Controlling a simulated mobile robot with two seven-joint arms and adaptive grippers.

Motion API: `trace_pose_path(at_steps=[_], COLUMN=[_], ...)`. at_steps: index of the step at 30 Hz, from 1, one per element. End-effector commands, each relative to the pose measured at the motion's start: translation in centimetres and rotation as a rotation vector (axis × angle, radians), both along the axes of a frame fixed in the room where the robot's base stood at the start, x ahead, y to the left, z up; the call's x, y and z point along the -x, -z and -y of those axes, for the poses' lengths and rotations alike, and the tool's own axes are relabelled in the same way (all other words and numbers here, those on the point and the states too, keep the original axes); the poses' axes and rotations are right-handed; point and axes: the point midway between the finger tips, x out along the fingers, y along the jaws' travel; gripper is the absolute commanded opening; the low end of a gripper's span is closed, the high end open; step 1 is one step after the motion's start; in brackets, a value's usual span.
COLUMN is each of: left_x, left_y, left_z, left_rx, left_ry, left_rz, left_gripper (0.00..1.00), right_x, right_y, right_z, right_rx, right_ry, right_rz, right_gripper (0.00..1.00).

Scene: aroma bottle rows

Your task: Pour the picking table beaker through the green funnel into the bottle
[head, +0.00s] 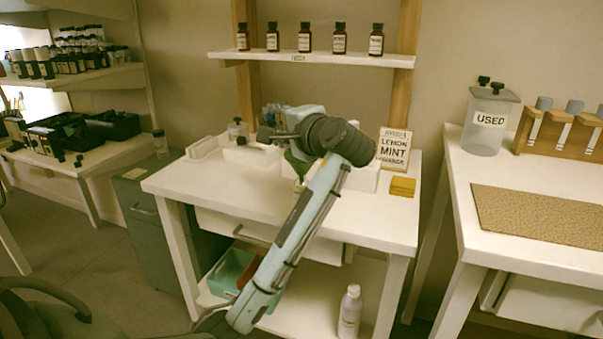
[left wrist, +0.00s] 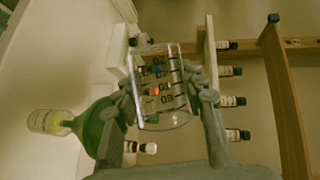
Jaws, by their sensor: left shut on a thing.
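My left gripper (head: 270,136) is over the back of the white table in the head view, and its arm hides part of the tabletop. In the left wrist view, which is rolled, the left gripper (left wrist: 165,100) is shut around a clear beaker (left wrist: 158,108) with dark scale marks. The beaker looks tipped over against the upright shelf bottles; I cannot tell its contents. The green funnel (left wrist: 97,127) is beside the beaker, its narrow end at the clear bottle (left wrist: 48,122), which shows some yellow. In the head view, the funnel (head: 298,164) is just below the gripper.
A shelf (head: 290,57) with several dark bottles is above the table (head: 225,190). A sign card (head: 394,148) and yellow pads (head: 402,186) are right of the arm. The table's left front is clear.

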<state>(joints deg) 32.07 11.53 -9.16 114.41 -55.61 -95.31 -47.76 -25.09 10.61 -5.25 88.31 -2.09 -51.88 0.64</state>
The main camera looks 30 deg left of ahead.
Motion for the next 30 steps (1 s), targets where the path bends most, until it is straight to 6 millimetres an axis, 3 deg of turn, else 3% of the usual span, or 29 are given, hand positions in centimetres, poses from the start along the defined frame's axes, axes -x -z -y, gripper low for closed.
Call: trace_pose_path(at_steps=[9, 18, 30], left_x=[0.1, 0.9, 1.1], left_y=[0.0, 1.5, 2.3], left_z=[-0.1, -1.0, -1.2], left_rx=[0.049, 0.382, 0.441], left_ry=[0.001, 0.000, -0.001], left_rz=[0.044, 0.344, 0.397], left_gripper=[0.11, 0.11, 0.11], right_x=[0.0, 0.0, 0.0], right_y=[0.0, 0.1, 0.3], right_z=[-0.1, -0.8, -0.3], right_rx=[-0.001, -0.012, -0.004], right_ry=[0.001, 0.006, 0.002], right_rz=[0.000, 0.000, 0.000], right_gripper=[0.40, 0.40, 0.40])
